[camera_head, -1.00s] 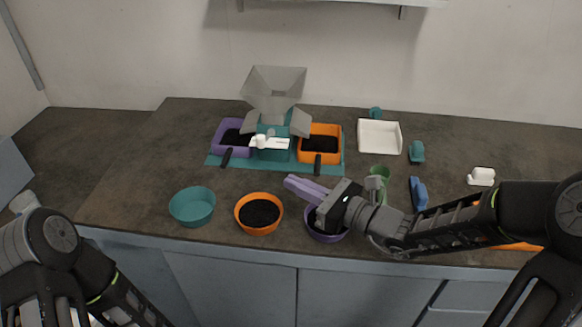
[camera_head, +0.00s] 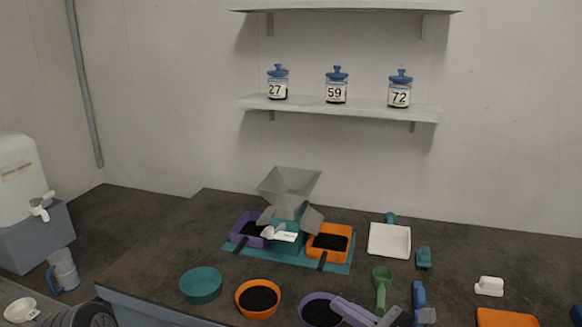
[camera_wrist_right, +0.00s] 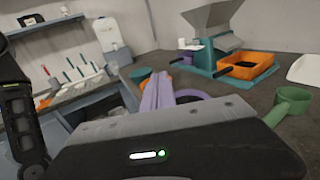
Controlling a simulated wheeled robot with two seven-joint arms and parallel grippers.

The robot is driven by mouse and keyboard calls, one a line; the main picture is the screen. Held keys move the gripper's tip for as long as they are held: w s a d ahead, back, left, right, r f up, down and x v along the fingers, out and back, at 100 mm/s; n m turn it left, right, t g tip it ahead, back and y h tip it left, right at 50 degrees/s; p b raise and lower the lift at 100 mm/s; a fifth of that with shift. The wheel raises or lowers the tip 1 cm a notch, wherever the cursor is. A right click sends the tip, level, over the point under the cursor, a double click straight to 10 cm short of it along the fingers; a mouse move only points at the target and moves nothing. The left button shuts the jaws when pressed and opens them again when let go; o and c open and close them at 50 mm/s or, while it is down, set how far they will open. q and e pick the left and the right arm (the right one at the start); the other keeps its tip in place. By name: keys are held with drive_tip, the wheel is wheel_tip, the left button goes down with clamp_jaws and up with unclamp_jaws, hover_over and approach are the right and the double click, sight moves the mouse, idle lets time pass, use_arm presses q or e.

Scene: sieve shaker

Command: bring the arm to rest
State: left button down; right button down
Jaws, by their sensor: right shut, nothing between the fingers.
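My right gripper (camera_head: 362,312) shows at the bottom edge of the head view, its long purple fingers closed together with nothing between them. The fingers lie in front of the purple bowl (camera_head: 312,312) of dark material; whether they touch it I cannot tell. In the right wrist view the purple fingers (camera_wrist_right: 157,93) point away over the counter, towards the sieve shaker side. The grey-hoppered sieve shaker (camera_head: 290,182) stands behind on a teal mat, a purple tray (camera_head: 236,238) and an orange tray (camera_head: 312,256) at its sides. My left gripper is not in view.
A teal bowl (camera_head: 201,285) and an orange bowl (camera_head: 245,306) stand left of the purple bowl. A green scoop (camera_head: 381,283) and a blue tool (camera_head: 419,297) are close to my right gripper. Numbered jars (camera_head: 336,88) stand on a wall shelf.

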drive_tip(key=s+d+f+n+g+h, duration=0.1)
drive_tip(key=s+f+n+g+h, duration=0.4)
drive_tip(key=f, duration=0.6)
drive_tip(key=s+d+f+n+g+h, duration=0.1)
drive_tip(key=s+d+f+n+g, duration=0.1)
drive_tip(key=s+f+n, duration=0.7)
drive_tip(key=s+d+f+n+g+h, duration=0.1)
drive_tip(key=s+f+n+g+h, duration=0.25)
drive_tip(key=f, duration=0.95)
drive_tip(key=s+a+f+n+g+y, duration=0.1)
drive_tip(key=s+a+f+n, duration=0.5)
drive_tip(key=s+a+n, duration=0.1)
drive_tip(key=shift+s+a+n, duration=0.3)
drive_tip(key=shift+s+n, duration=0.05)
drive_tip(key=shift+f+g, duration=0.1)
drive_tip(key=shift+g, duration=0.15)
